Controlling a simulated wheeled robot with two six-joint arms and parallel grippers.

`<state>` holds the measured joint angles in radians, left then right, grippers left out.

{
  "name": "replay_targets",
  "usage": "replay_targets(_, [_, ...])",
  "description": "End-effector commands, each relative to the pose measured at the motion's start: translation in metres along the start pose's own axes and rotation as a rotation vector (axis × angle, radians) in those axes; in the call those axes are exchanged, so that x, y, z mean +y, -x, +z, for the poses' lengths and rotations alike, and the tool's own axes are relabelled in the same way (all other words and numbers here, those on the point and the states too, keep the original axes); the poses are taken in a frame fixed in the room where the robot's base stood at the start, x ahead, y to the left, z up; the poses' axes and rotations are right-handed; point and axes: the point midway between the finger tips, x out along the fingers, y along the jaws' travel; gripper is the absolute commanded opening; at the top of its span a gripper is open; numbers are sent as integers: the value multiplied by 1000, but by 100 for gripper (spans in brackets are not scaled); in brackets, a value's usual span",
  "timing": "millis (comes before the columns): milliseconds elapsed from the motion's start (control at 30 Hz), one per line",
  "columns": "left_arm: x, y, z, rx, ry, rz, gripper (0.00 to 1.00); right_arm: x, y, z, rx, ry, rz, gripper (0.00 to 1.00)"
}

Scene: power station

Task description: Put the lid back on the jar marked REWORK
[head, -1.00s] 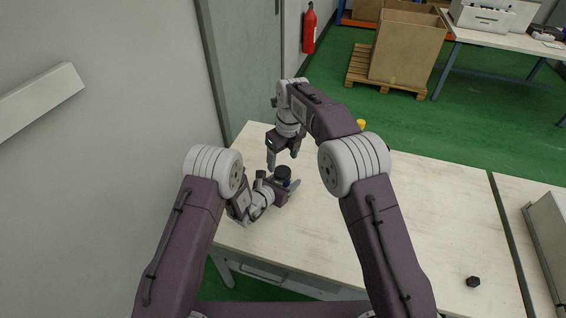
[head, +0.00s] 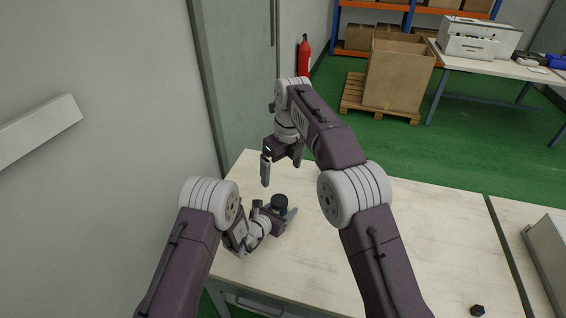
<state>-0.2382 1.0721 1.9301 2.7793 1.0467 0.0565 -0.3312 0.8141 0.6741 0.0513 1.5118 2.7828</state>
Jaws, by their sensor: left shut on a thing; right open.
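A small dark jar (head: 280,212) with a black round top (head: 279,201) stands on the near left part of the table. My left gripper (head: 275,209) is shut on it, with a finger on either side. The black top appears to sit on the jar, but I cannot tell whether it is fully seated. No REWORK marking is readable. My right gripper (head: 282,167) is open and empty, above the jar with its fingers pointing down and a visible gap to the black top.
A small black object (head: 477,310) lies on the pale table (head: 430,230) at the near right. A grey box (head: 548,255) stands on the right table. My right arm hides part of the table's far edge. The table's middle right is clear.

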Motion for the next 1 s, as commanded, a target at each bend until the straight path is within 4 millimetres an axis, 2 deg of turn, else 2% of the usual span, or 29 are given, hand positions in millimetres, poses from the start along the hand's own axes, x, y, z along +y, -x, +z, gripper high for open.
replay_targets(33, [0,0,0,-1,0,0,0,0,12,0,-4,0,-2,96])
replay_targets(300, [0,0,1,-1,0,0,0,0,34,0,0,-1,0,96])
replay_targets(700, [0,0,0,-1,0,0,0,0,38,-1,1,-1,0,96])
replay_targets(733, [0,0,0,-1,0,0,64,0,38,-1,1,-1,0,96])
replay_targets(800, [0,0,0,-1,0,0,81,0,38,-1,1,-1,0,96])
replay_targets(1000, [0,0,0,-1,0,0,81,0,38,-1,1,-1,0,96])
